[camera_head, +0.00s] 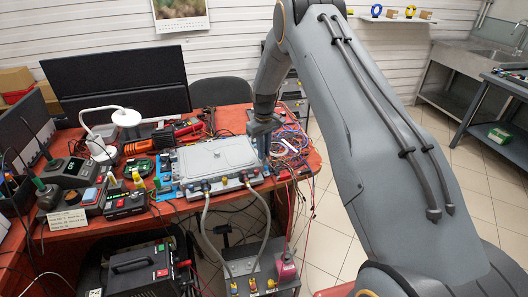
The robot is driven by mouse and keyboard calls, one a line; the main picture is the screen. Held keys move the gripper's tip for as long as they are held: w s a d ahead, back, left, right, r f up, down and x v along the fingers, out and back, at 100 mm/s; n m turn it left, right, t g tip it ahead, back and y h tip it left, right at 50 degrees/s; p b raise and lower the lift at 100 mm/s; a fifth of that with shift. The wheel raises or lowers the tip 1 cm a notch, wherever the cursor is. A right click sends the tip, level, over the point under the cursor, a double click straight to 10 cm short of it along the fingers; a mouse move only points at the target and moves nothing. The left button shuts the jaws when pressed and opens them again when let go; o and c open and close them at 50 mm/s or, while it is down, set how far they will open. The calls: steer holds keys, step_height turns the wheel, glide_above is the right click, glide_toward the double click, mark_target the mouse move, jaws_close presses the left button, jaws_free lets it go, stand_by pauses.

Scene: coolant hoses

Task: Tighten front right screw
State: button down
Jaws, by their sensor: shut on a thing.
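The grey cold plate box (217,160) lies flat on the red workbench, with a raised lid panel on top. Two hoses (207,225) plug into fittings on its front edge. My gripper (263,143) points down at the box's right edge, near its right corner. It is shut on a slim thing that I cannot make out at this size. The front right screw is too small to see or hidden by my gripper, so I cannot tell whether the gripper touches it.
Loose coloured wires (291,140) lie right of the box. A multimeter (163,136), a white lamp (100,135) and control boxes (127,204) crowd the left bench. A unit (262,275) with the hoses' lower ends stands in front. Open floor lies right of the bench.

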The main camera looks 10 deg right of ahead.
steer(key=shift+m+b, duration=0.3)
steer(key=m+b, duration=0.3)
steer(key=shift+f+m, duration=0.15)
steer(key=shift+m, duration=0.25)
steer(key=m+b, duration=0.2)
steer(key=m, duration=0.2)
steer(key=shift+m, duration=0.3)
steer(key=m+b, duration=0.2)
steer(key=m, duration=0.2)
steer(key=m+b, duration=0.1)
steer(key=m, duration=0.3)
steer(key=shift+m, duration=0.3)
steer(key=c, duration=1.7)
jaws_free()
steer(key=shift+r, duration=0.25)
